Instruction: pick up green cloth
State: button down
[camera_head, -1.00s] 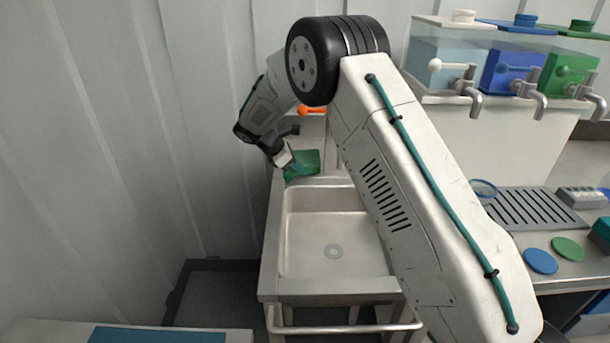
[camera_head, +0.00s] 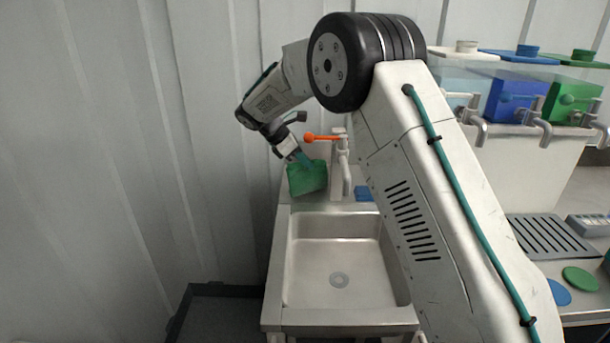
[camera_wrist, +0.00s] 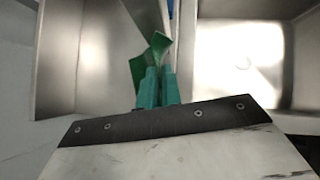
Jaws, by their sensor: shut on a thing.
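The green cloth (camera_head: 307,179) hangs from my gripper (camera_head: 304,160) above the back left rim of the sink in the head view. In the wrist view the cloth (camera_wrist: 150,58) stands out between the two teal fingertips of my gripper (camera_wrist: 157,84), which are shut on it. The cloth looks bent and tilted. The lower part of the cloth is hidden from the wrist camera by the fingers.
The sink (camera_head: 338,290) is empty, with a drain in its floor. A tap with an orange lever (camera_head: 322,138) stands just right of the cloth. A blue cloth-like piece (camera_head: 364,194) lies on the back ledge. Several coloured tanks (camera_head: 515,95) stand at right. A wall is close at left.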

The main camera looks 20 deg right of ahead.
jog(key=shift+r, duration=0.1)
notch_tip(320, 180, up, 9)
dwell(0.5)
